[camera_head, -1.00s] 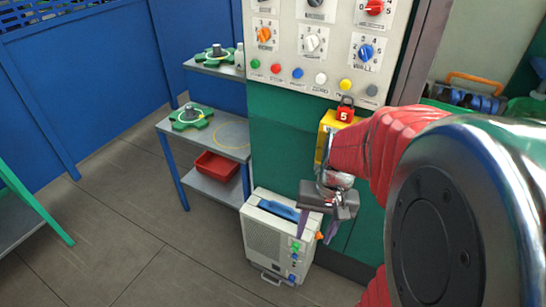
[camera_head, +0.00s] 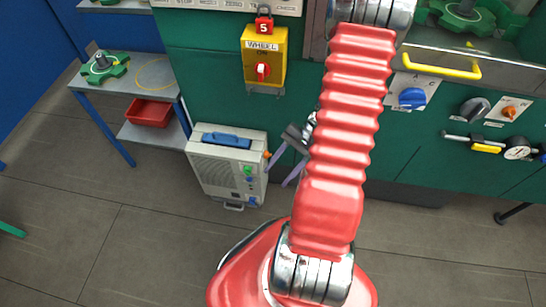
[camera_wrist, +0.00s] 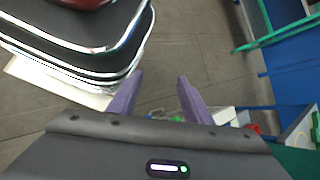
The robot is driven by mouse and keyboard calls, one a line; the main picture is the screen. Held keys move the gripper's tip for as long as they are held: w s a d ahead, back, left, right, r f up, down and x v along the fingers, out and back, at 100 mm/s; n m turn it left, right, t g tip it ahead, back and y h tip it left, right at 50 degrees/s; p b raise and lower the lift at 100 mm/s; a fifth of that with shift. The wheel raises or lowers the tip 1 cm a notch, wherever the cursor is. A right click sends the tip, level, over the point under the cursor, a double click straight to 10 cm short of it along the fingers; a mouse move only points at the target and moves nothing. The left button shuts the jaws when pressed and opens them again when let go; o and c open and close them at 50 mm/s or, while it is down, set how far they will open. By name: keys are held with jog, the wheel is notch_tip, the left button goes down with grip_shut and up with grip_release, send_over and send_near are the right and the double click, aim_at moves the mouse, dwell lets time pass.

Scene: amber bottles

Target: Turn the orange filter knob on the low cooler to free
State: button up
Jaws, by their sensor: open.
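The low cooler (camera_head: 221,172) is a pale box with a blue handle on top, standing on the floor. Its orange knob (camera_head: 267,155) is a small spot at the upper right edge of the box, too small to read its setting. Green and blue fittings are on its front. My gripper (camera_head: 279,175) is open and empty, its purple fingers just right of the cooler and close to the knob in the picture; whether they touch is unclear. In the wrist view my gripper (camera_wrist: 160,78) has its fingers apart over floor. The orange knob does not show there.
A yellow box with a red knob (camera_head: 263,72) hangs on the green cabinet above the cooler. A shelf (camera_head: 105,88) with a green wheel and a red tray (camera_head: 149,112) stands at left. A yellow handle (camera_head: 442,66) is at right. Floor in front of the cooler is clear.

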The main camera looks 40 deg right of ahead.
notch_tip(320, 180, down, 10)
jog(key=d+f+m+t+y, duration=0.1)
jog(key=d+m+t+y, duration=0.15)
jog(key=m+t, duration=0.3)
jog(key=m+t+h, duration=0.3)
jog(key=t+h, duration=0.5)
jog(key=t, duration=0.1)
send_near(268, 155)
jog(key=d+f+v, duration=0.1)
jog(key=v, duration=0.5)
jog(key=shift+w+a, duration=0.2)
jog(key=shift+a, duration=0.1)
jog(key=x, duration=1.3)
jog(key=shift+w+f, duration=0.25)
jog(key=shift+w, duration=0.1)
jog(key=shift+c, duration=0.4)
